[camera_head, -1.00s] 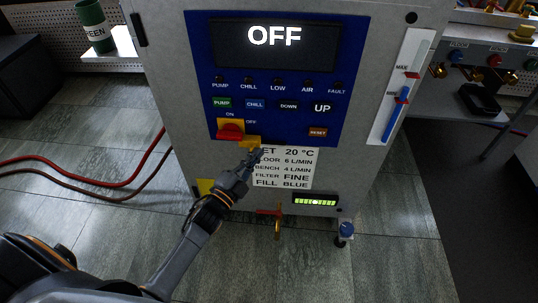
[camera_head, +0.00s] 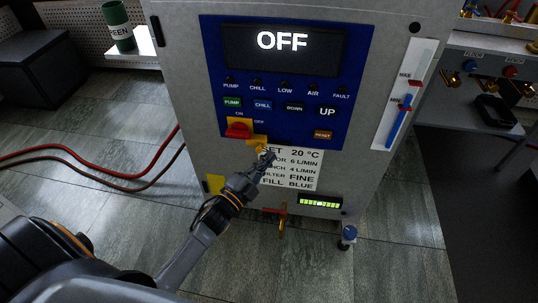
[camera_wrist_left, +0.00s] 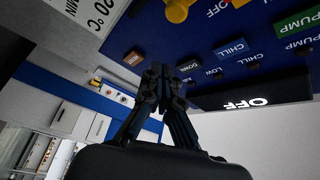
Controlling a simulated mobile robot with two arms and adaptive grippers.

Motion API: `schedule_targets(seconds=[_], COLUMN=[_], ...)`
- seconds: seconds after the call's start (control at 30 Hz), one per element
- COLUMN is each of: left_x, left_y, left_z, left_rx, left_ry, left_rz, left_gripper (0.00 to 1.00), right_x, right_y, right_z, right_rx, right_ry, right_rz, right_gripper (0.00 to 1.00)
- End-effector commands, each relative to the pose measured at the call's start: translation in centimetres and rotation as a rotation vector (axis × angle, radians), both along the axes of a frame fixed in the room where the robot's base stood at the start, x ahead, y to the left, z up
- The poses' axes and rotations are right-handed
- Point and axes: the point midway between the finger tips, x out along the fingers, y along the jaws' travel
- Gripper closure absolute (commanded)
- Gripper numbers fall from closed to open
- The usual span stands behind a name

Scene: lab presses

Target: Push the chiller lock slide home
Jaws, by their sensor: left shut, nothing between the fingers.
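The chiller (camera_head: 180,60) faces me with a blue panel whose display reads OFF. A red rotary switch (camera_head: 237,130) sits on a yellow plate at the panel's lower left. The yellow lock slide (camera_head: 256,141) juts out at the plate's lower right. My left gripper (camera_head: 267,154) is shut and empty, its tips just below and right of the slide; whether they touch it I cannot tell. In the left wrist view the shut fingers (camera_wrist_left: 160,78) show in front of the panel, with a yellow part (camera_wrist_left: 178,10) at the top edge. My right gripper is not in view.
A white settings label (camera_head: 300,170) lies behind the gripper. A level gauge (camera_head: 404,95) is on the right, and a red-handled valve (camera_head: 281,212) sits low on the front. Red hoses (camera_head: 100,173) cross the floor at left. A bench (camera_head: 490,60) stands at right.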

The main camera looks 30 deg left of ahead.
Motion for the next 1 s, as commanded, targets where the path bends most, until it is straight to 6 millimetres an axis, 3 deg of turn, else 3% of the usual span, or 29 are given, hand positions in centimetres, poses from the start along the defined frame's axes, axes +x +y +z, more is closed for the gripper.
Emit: schedule_targets(seconds=[0.03, 0.2, 0.4, 1.0], left_x=[-1.4, -4.8, -6.9, -7.3], left_y=[0.3, 1.0, 1.5, 1.5], left_z=[-0.3, -0.8, -1.1, -1.1], left_rx=[0.001, 0.000, 0.000, 0.000], left_ry=[0.004, 0.002, 0.000, -0.003], left_rz=[0.000, 0.000, -0.001, -0.002], left_gripper=[1.00, 1.00, 1.00, 1.00], right_x=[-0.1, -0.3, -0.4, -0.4], right_y=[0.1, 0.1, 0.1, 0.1], right_z=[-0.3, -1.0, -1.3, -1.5], right_rx=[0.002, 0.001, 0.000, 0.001], right_ry=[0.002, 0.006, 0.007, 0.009], right_rz=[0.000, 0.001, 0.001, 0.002], right_gripper=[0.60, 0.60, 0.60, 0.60])
